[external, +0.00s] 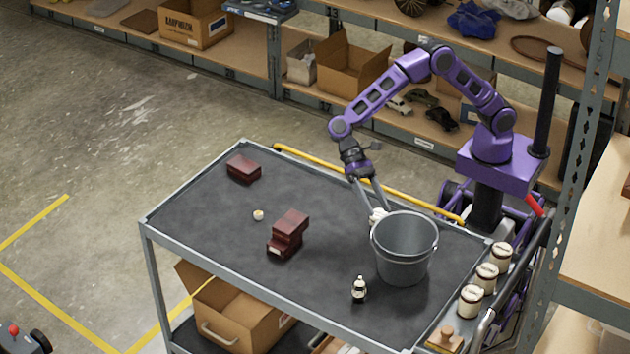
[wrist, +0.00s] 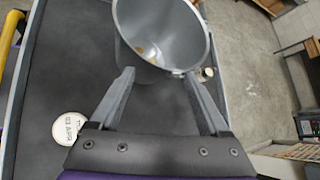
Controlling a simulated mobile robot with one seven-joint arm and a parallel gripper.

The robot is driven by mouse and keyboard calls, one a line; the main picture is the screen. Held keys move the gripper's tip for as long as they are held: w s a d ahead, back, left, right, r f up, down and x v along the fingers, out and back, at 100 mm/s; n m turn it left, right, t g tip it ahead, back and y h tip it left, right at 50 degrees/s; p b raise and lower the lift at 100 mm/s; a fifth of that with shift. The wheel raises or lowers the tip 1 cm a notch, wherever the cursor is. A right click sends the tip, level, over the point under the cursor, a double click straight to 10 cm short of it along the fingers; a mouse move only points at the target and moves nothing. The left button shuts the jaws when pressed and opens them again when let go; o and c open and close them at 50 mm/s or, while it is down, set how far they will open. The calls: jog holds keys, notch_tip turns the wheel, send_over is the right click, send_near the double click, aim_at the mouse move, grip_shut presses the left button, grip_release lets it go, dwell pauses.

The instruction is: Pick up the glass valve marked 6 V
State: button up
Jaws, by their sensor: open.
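I cannot make out a 6 V mark on anything. A small pale bottle-like piece (external: 359,290) stands on the cart top in front of the bucket. A white piece (external: 378,216) is close to my fingertips behind the bucket, partly hidden. A small round pale piece (external: 258,215) sits farther left. In the wrist view a white disc-topped piece (wrist: 68,128) with unclear dark lettering lies left of my fingers, and a small pale piece (wrist: 207,73) shows right of the bucket. My gripper (external: 374,204) is open and empty beside the bucket; its spread fingers also show in the wrist view (wrist: 158,76).
A grey metal bucket (external: 404,252) stands by my gripper; the wrist view shows a brownish patch inside it. Dark red boxes (external: 289,228) and another (external: 243,168) are left. Three labelled jars (external: 487,276) line the right edge. A yellow bar (external: 320,165) runs along the back.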

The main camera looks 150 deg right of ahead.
jog(key=w+d+f+m+t, duration=0.4)
jog(key=w+d+m, duration=0.2)
jog(key=w+m, duration=0.2)
jog(key=y, duration=0.1)
send_near(357, 280)
jog(key=f, duration=0.1)
jog(key=a+f, duration=0.2)
jog(key=shift+s+f, duration=0.15)
jog(key=shift+f, duration=0.1)
jog(key=shift+w+d+b+x, duration=0.1)
jog(key=shift+b+x, duration=0.1)
jog(key=shift+x, duration=0.85)
jog(key=shift+w+d+b+x, duration=0.1)
jog(key=shift+w+b+x, duration=0.05)
jog(key=shift+x, duration=0.95)
jog(key=shift+w+d+b+x, duration=0.1)
jog(key=shift+b+x, duration=0.1)
jog(key=shift+x, duration=0.85)
grip_shut()
